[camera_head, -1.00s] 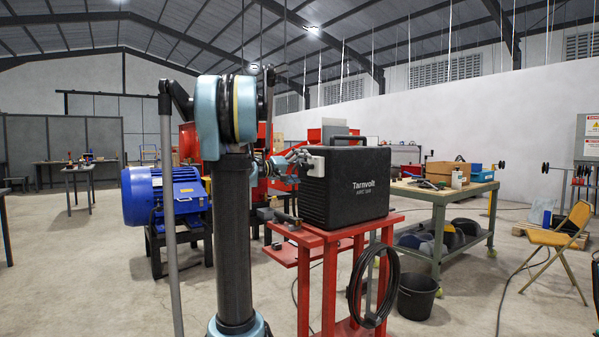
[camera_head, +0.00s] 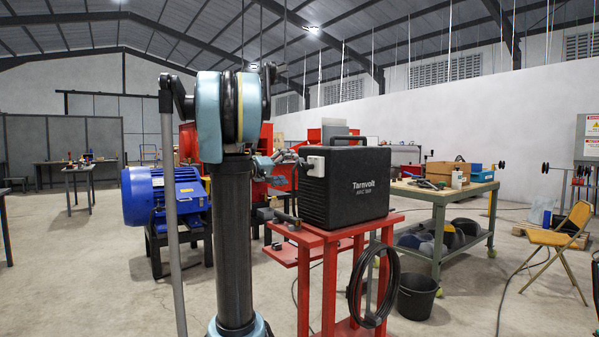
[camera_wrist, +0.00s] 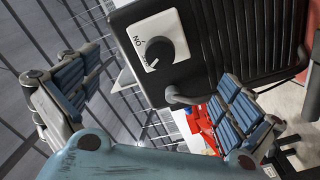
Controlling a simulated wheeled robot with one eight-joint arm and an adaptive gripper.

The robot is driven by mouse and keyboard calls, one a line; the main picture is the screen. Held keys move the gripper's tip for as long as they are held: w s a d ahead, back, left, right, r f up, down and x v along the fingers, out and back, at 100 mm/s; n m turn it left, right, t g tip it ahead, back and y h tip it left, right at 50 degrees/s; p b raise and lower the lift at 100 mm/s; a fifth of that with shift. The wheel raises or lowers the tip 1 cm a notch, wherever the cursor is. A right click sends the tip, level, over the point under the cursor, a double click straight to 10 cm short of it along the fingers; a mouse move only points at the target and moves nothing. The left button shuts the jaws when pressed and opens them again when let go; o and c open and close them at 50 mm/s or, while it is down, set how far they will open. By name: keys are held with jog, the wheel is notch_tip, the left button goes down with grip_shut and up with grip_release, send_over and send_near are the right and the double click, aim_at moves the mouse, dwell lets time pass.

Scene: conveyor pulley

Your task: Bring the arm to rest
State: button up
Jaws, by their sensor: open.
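The black Tarnvolt welder box (camera_head: 345,187) stands on a red cart. On its left side is a white switch plate (camera_head: 316,163). The wrist view shows this plate (camera_wrist: 155,45) close up, with a black rotary knob (camera_wrist: 159,53) and the word ON beside it. My gripper (camera_head: 284,158) is just left of the plate in the head view, partly hidden behind my own arm. In the wrist view my gripper (camera_wrist: 160,78) is open, with blue-padded fingers spread wide to left and right. Nothing is between them, and they look apart from the knob.
The red cart (camera_head: 335,233) carries a coiled black cable (camera_head: 372,287). A black bucket (camera_head: 416,297) stands beside it. A blue motor (camera_head: 165,195) is at the left, a workbench (camera_head: 440,195) and a yellow chair (camera_head: 558,240) at the right. The front floor is open.

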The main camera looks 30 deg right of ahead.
dwell(0.3)
jog(key=s+a+f+n+y, duration=0.3)
jog(key=s+a+f+y, duration=0.6)
jog(key=s+a+f, duration=0.6)
jog(key=s+a+f+n+t+y, duration=0.1)
jog(key=s+a+f+n+y, duration=0.2)
jog(key=s+a+f+y, duration=0.6)
jog(key=s+a+f, duration=0.3)
jog(key=a+f, duration=0.4)
jog(key=s+a+f, duration=0.4)
jog(key=a+f, duration=0.3)
jog(key=f, duration=0.1)
jog(key=shift+f, duration=0.15)
jog(key=shift+s+a, duration=0.1)
jog(key=shift+a, duration=0.1)
jog(key=shift+c, duration=0.6)
